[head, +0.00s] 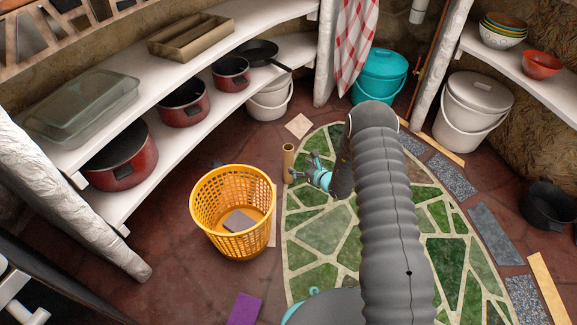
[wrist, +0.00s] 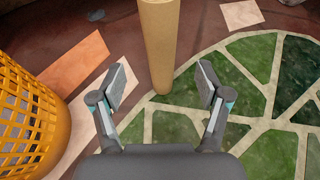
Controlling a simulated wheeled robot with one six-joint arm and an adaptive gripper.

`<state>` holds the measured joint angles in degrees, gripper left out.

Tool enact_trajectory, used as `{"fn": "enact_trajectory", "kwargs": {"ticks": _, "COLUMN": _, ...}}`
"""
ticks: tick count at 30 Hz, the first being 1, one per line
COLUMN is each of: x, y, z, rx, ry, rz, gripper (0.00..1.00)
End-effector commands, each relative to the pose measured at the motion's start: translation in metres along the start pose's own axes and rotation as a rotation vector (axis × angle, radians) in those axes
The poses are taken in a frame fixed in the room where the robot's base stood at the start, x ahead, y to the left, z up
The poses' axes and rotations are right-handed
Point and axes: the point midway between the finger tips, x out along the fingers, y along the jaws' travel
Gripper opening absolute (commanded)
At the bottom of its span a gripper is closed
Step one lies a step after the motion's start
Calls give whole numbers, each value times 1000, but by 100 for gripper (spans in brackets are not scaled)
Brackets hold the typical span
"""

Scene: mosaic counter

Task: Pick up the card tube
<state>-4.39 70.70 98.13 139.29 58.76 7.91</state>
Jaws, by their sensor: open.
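The card tube (head: 288,160) is a plain tan cylinder standing upright on the floor at the edge of the green mosaic. In the wrist view the tube (wrist: 160,45) rises at top centre, just beyond and between my open fingertips. My gripper (head: 306,168) is close to the right of the tube in the head view. In the wrist view my gripper (wrist: 162,85) has its two grey pads spread wide, with nothing between them but floor and the tube's lower end ahead. I cannot tell of any contact.
A yellow basket (head: 205,212) with a flat piece inside stands left of the tube; it fills the left of the wrist view (wrist: 22,125). Flat tiles (head: 299,125) lie on the floor. Shelves with red pots (head: 183,104) line the left. Teal (head: 380,78) and white buckets stand behind.

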Motion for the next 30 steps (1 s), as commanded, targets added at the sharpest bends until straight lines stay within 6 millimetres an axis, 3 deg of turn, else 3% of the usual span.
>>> {"fn": "enact_trajectory", "kwargs": {"ticks": 4, "x": 25, "y": 0, "z": -1, "rx": -1, "ry": -1, "rz": 1, "gripper": 76}}
{"fn": "enact_trajectory", "kwargs": {"ticks": 14, "x": 49, "y": 0, "z": -1, "rx": -1, "ry": -1, "rz": 1, "gripper": 76}}
{"fn": "enact_trajectory", "kwargs": {"ticks": 22, "x": 84, "y": -1, "z": -5, "rx": -2, "ry": -1, "rz": 1, "gripper": 76}}
{"fn": "enact_trajectory", "kwargs": {"ticks": 30, "x": 92, "y": -1, "z": -4, "rx": -1, "ry": -1, "rz": 1, "gripper": 76}}
